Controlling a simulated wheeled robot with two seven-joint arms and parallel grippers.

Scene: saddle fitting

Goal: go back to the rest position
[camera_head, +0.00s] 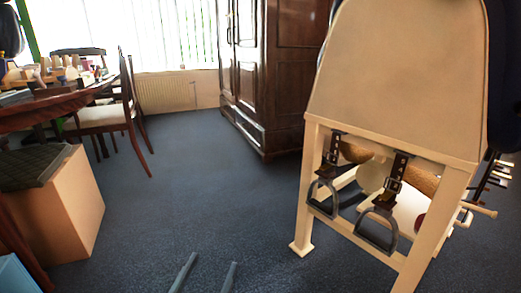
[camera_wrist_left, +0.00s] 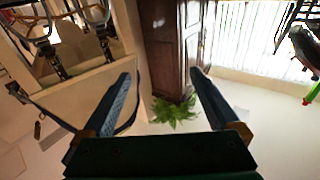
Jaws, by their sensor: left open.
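My left gripper (camera_head: 213,260) shows only as two grey fingertips at the bottom edge of the head view, apart and with nothing between them. In the left wrist view the same gripper (camera_wrist_left: 160,73) has its two dark fingers spread wide and empty. The fingers touch nothing that I can see. My right gripper is in neither view.
A pale wooden stand (camera_head: 309,185) with a beige-covered top (camera_head: 395,75) is at the right; two stirrups (camera_head: 322,192) hang from dark straps. A cardboard-coloured box (camera_head: 75,205) and cluttered table (camera_head: 40,105) are at the left. A dark wardrobe (camera_head: 265,60) stands behind. Middle floor is clear.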

